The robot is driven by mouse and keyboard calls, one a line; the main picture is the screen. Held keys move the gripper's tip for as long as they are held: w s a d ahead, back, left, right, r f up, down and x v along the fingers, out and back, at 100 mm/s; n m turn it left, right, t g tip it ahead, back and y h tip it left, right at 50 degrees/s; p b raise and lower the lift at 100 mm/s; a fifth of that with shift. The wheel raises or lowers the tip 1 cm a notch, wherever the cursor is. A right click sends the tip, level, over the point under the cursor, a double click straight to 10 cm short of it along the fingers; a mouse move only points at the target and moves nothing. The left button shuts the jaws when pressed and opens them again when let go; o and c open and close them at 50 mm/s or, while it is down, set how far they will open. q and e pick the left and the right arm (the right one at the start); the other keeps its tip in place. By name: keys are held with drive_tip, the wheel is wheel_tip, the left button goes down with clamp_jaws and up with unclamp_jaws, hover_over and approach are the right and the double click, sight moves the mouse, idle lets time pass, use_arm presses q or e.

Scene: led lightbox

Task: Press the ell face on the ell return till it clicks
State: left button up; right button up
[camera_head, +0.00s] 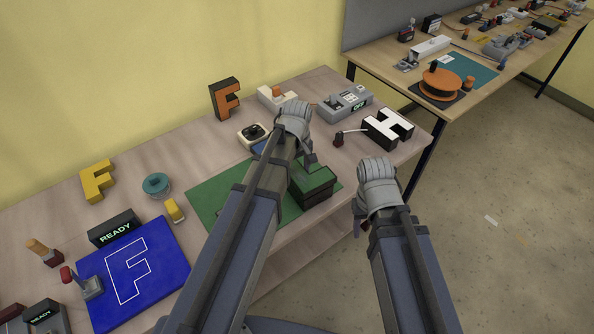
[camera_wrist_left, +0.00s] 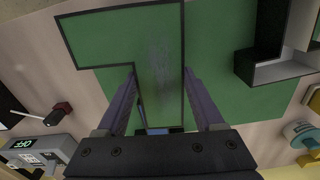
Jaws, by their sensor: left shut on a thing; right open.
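The ell face, a green L-shaped piece with dark edges (camera_wrist_left: 160,50), lies between the fingers of my left gripper (camera_wrist_left: 160,98) in the left wrist view. In the head view it is a dark green block (camera_head: 314,184), and my left gripper (camera_head: 308,161) is shut on it. I cannot tell its height above the green mat (camera_head: 213,194). The ell return, a black-walled shell with a pale inside (camera_wrist_left: 262,71), lies open and apart from it on the mat; my left arm seems to hide it in the head view. My right gripper (camera_head: 358,215) is open and empty near the table's front edge.
A white-faced H (camera_head: 388,127) and a grey OFF box (camera_head: 346,104) stand to the right. An orange F (camera_head: 226,99) and yellow F (camera_head: 98,181) stand at the back. A blue F board (camera_head: 135,272) lies left.

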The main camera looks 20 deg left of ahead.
sight(297, 173)
use_arm(q)
drive_tip(key=shift+f+b, duration=1.8)
drive_tip(key=o, duration=1.5)
drive_tip(key=shift+c, duration=0.2)
drive_tip(key=shift+r, duration=0.15)
wheel_tip(297, 173, up, 8)
drive_tip(key=p, duration=0.8)
